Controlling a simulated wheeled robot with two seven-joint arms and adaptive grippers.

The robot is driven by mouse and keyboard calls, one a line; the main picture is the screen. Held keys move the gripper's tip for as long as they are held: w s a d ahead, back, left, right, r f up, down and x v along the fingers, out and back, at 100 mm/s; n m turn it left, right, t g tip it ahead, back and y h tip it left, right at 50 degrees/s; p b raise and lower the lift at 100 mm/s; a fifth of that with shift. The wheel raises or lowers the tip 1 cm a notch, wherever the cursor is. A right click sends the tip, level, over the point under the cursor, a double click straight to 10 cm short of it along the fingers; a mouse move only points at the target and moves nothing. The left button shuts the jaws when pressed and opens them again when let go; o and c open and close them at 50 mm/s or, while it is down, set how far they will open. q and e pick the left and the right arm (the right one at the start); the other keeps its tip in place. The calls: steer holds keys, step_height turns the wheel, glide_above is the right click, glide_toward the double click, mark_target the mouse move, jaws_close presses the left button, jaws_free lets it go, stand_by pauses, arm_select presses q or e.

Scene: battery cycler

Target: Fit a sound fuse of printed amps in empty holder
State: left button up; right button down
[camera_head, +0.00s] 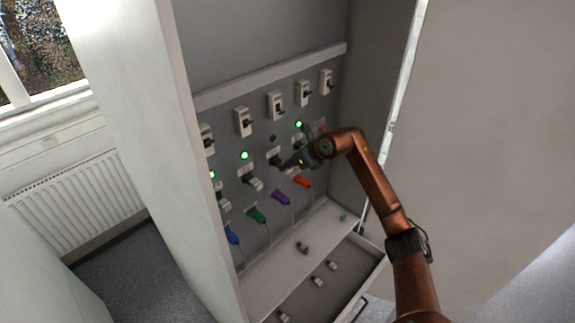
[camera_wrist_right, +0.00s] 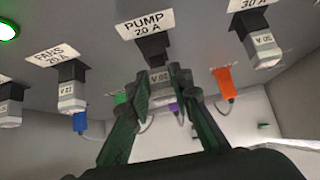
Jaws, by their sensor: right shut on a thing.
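In the right wrist view, a fuse marked 20 A (camera_wrist_right: 158,78) sits between the fingers of my right gripper (camera_wrist_right: 155,88). It lines up with the black holder (camera_wrist_right: 152,47) under the label PUMP 20 A (camera_wrist_right: 146,23); its top meets or nearly meets the holder, and I cannot tell how deep it sits. In the head view my right gripper (camera_head: 290,162) is at the third holder of the panel, and the fuse is hard to make out there. The lamp (camera_head: 272,138) above that holder is dark. My left gripper is not in view.
Neighbouring fuses sit under FANS 20 A (camera_wrist_right: 72,92) and a 30 A label (camera_wrist_right: 262,48). Coloured plugs, such as the orange one (camera_head: 301,181), hang below. The cabinet's side wall (camera_head: 213,170) is at left.

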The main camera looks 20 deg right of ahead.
stand_by(0.5)
steer(key=shift+w+a, duration=0.3)
steer(key=shift+w, duration=0.35)
stand_by(0.4)
steer(key=shift+w+r, duration=0.1)
steer(key=shift+r, duration=0.05)
stand_by(0.6)
